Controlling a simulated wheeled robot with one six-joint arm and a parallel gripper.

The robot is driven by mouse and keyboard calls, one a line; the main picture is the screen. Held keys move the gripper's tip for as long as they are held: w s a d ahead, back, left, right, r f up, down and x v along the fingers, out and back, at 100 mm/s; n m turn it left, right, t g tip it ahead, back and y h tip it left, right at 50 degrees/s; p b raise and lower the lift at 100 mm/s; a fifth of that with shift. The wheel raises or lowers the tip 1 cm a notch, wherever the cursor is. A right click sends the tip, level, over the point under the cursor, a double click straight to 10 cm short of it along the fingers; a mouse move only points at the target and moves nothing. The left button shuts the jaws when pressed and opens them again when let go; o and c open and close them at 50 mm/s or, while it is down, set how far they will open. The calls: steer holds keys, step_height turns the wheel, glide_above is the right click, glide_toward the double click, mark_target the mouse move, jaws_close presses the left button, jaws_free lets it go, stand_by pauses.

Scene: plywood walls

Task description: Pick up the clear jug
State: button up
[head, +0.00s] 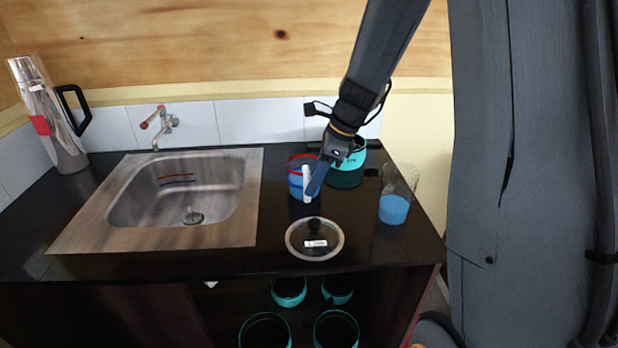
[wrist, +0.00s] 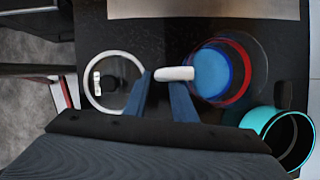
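The clear jug (head: 295,179) stands upright on the dark counter, see-through with a red rim, a blue lower part and a white handle. It also shows in the wrist view (wrist: 222,68) from above. Its white handle (wrist: 168,74) points toward my gripper and lies at the fingertips, overlapping the right finger. My gripper (wrist: 162,88) is open, its two blue fingers apart. In the head view my gripper (head: 316,178) hangs beside the jug and hides part of it. I cannot tell whether a finger touches the handle.
A clear cup (head: 394,205) with blue in it stands at the right. A teal pot (head: 346,178) is behind the jug, and a glass lid (head: 314,239) lies in front. The sink (head: 180,190) is to the left, with a steel flask (head: 48,115) beyond. Teal pots (head: 289,291) sit below.

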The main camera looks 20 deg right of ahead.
steer(key=shift+p+x, duration=0.85)
steer(key=shift+x, duration=1.7)
steer(key=shift+s+d+f, duration=0.1)
steer(key=shift+s, duration=0.1)
steer(key=shift+c, duration=0.4)
jaws_close()
